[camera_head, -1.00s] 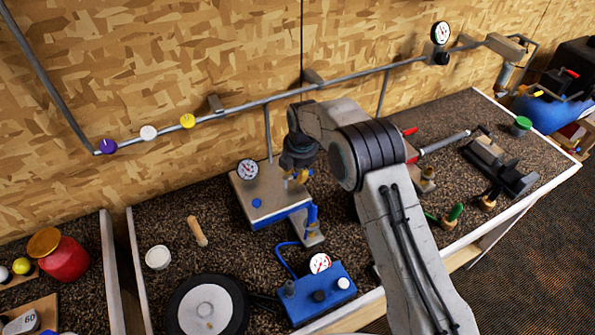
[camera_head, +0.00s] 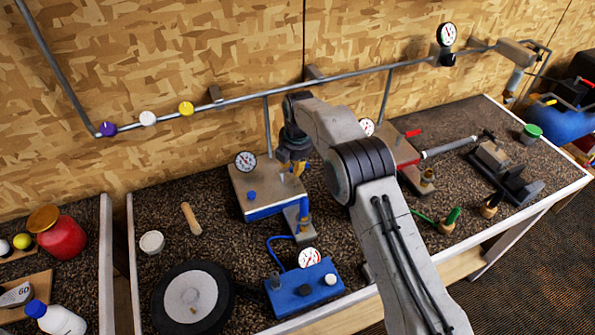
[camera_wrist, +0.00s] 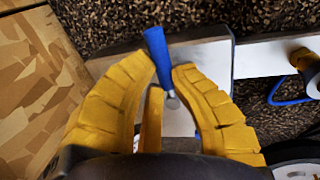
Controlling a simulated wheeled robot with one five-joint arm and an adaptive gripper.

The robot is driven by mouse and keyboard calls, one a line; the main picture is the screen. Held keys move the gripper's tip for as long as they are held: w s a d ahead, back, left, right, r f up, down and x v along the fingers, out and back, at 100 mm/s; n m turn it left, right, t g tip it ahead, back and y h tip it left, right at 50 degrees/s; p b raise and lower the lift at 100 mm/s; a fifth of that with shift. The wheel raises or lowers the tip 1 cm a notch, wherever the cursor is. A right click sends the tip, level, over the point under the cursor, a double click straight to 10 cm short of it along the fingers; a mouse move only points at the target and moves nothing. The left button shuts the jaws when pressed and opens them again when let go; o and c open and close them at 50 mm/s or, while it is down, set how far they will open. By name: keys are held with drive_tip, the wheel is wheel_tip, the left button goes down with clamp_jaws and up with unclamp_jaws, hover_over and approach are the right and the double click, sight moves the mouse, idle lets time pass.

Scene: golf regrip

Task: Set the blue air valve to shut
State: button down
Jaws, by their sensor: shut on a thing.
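The blue air valve's lever (camera_wrist: 158,55) shows in the wrist view between my gripper's fingertips (camera_wrist: 162,68). It lies slanted, its free end toward the top of the picture and its metal pivot end lower, over a pale plate (camera_wrist: 205,60). My yellow-fingered gripper is shut on this lever. In the head view my gripper (camera_head: 292,165) is low over the back right part of a grey-topped box with a blue front (camera_head: 250,190). The lever itself is hidden there by the gripper.
A gauge (camera_head: 245,161) stands at the box's back left. A blue pipe fitting (camera_head: 303,208) is in front of my gripper. A blue gauge unit (camera_head: 302,290) and black wheel (camera_head: 190,305) lie nearer. A grey wall pipe (camera_head: 240,107) runs behind.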

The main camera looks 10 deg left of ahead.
sight(297, 182)
drive_tip(key=shift+f, duration=0.1)
idle(0.3)
drive_tip(key=c, duration=1)
unclamp_jaws()
drive_tip(key=v, duration=1.2)
drive_tip(key=shift+w, duration=0.1)
